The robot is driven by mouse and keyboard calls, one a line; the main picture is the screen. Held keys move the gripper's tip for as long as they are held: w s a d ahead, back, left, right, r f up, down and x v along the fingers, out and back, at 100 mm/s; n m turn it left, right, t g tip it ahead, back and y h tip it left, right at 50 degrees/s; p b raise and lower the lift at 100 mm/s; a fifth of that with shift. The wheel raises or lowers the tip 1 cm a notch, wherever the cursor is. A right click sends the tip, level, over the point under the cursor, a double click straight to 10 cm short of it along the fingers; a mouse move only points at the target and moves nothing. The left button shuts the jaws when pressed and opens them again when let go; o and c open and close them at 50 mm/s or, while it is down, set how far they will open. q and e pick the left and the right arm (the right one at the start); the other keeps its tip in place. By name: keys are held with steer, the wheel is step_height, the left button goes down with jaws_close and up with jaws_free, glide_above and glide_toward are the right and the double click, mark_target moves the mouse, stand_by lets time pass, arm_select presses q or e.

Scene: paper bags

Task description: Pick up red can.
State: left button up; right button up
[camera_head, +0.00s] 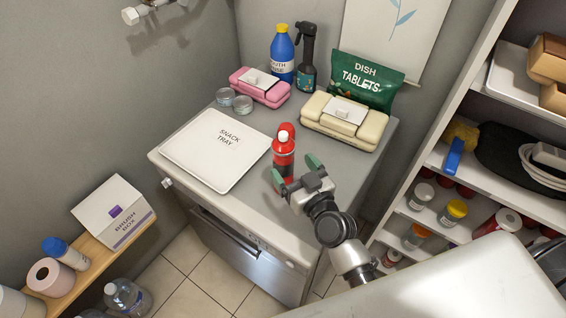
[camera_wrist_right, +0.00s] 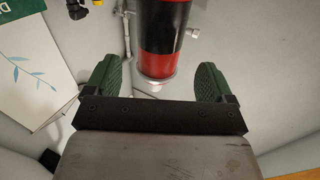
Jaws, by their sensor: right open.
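The red can (camera_head: 283,146), with a white cap, stands upright on the grey counter (camera_head: 245,205), right of the snack tray. My right gripper (camera_head: 297,172) is open with green finger pads, low at the can's near side. Its fingers partly cover the can's lower part in the head view. In the right wrist view the red and black can (camera_wrist_right: 165,38) shows in the gap between the open fingers (camera_wrist_right: 157,78), its pale cap end toward the picture's bottom. No finger visibly grips it. My left gripper is not in view.
The white snack tray (camera_head: 190,150) lies left of the can. Cream packs (camera_head: 343,122), a green dish tablets bag (camera_head: 365,82), a black spray bottle (camera_head: 306,60), a blue bottle (camera_head: 283,60) and a pink pack (camera_head: 262,90) stand behind. A shelf unit (camera_head: 440,180) rises at right.

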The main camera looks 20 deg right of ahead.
mark_target(289, 162)
steer(key=p+x, duration=0.1)
steer(key=x, duration=0.3)
steer(key=shift+w, duration=0.35)
steer(key=shift+w+f, duration=0.1)
steer(key=shift+w, duration=0.35)
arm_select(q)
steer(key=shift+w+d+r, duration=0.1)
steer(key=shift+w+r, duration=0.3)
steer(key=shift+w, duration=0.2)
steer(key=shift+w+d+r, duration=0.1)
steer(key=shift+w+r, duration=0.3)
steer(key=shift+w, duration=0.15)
arm_select(e)
steer(key=shift+a, duration=0.1)
steer(key=shift+s, duration=0.1)
steer(key=c, duration=0.5)
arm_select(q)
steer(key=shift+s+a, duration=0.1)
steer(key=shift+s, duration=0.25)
arm_select(e)
steer(key=c, duration=0.8)
